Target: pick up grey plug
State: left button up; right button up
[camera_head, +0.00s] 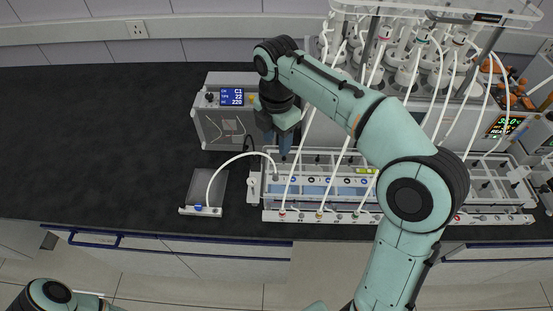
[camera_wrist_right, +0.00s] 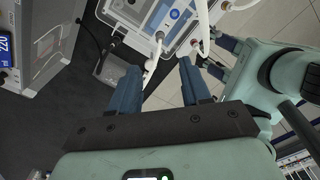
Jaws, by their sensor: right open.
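A white tube arcs from a small metal stand (camera_head: 207,188) to the left end of the rack (camera_head: 268,209). At its rack end in the head view is a small grey piece (camera_head: 276,177), which looks like the grey plug, but it is too small to be sure. My right gripper (camera_head: 284,152) points down just above and behind that end. In the right wrist view its two blue fingers (camera_wrist_right: 157,88) stand apart, with only the white tube (camera_wrist_right: 154,62) showing beyond the gap; nothing is held. My left gripper is outside the head view.
A grey box with a blue display (camera_head: 231,97) stands left of my right gripper. White tubes run from bottles (camera_head: 407,72) at the back down to the rack's front, close beside the gripper. The dark counter (camera_head: 100,130) is clear at the left.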

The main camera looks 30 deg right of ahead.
jog(key=b, duration=0.2)
send_over(275, 173)
jog(key=f, duration=0.7)
jog(key=shift+s+d+f, duration=0.15)
jog(key=shift+s+f, duration=0.1)
jog(key=shift+w+f, duration=0.15)
jog(key=shift+f, duration=0.3)
notch_tip(275, 173, down, 5)
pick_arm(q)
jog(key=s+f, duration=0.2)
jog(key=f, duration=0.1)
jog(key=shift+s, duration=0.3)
pick_arm(e)
grip_shut()
